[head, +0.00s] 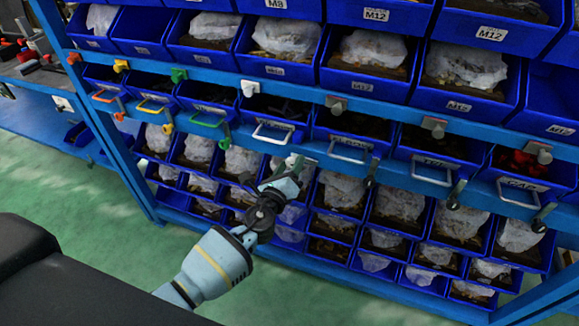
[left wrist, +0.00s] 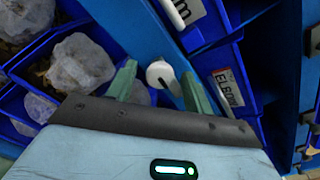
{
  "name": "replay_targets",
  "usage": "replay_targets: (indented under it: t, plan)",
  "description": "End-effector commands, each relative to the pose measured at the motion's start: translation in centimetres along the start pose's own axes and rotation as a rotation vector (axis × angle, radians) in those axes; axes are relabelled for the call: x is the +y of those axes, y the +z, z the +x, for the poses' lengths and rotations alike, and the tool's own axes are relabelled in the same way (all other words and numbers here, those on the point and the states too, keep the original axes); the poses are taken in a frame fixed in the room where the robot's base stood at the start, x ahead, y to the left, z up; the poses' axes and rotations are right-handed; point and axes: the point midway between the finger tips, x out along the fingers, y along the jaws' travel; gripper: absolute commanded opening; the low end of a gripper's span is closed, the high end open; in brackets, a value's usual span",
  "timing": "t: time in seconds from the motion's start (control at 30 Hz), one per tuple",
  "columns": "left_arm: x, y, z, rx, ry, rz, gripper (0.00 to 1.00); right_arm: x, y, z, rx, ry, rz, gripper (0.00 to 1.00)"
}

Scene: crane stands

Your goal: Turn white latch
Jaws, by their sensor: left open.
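A white latch (left wrist: 160,74) with a round knob sits on a blue shelf rail in the left wrist view. It lies between the two green fingers of my left gripper (left wrist: 158,88), which are apart on either side of it. I cannot tell whether either finger touches it. In the head view my left gripper (head: 290,172) is at the lower rail, below a drawer with a pale handle (head: 272,132), and hides much of what is there. Another white latch (head: 250,88) is on the rail above. My right gripper is not in view.
Orange (head: 74,58), yellow (head: 121,66), green (head: 179,75) and grey latches (head: 336,104) line the upper rail. Blue bins with bagged parts fill the rack above and below. A drawer label (left wrist: 227,88) is close to my right finger. Green floor (head: 80,200) is open at left.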

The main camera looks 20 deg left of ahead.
Motion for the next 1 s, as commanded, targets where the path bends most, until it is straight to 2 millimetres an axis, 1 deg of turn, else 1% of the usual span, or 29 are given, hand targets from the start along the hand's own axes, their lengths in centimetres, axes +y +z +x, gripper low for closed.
replay_targets:
  t: [0.17,0.5,0.6,0.77,1.0]
  plan:
    - [-0.04,0.03,0.00,0.000,0.000,0.000,0.52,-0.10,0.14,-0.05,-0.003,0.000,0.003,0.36]
    - [-0.03,0.02,-0.02,0.000,0.000,0.000,0.07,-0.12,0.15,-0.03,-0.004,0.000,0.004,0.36]
    - [0.02,-0.03,-0.04,0.000,0.000,-0.010,0.07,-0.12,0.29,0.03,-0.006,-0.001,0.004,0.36]
    - [0.16,-0.15,-0.06,0.001,0.001,-0.083,0.07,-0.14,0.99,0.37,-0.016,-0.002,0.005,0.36]
    - [0.00,0.03,-0.02,-0.001,0.000,-0.088,0.07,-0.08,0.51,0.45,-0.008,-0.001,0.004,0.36]
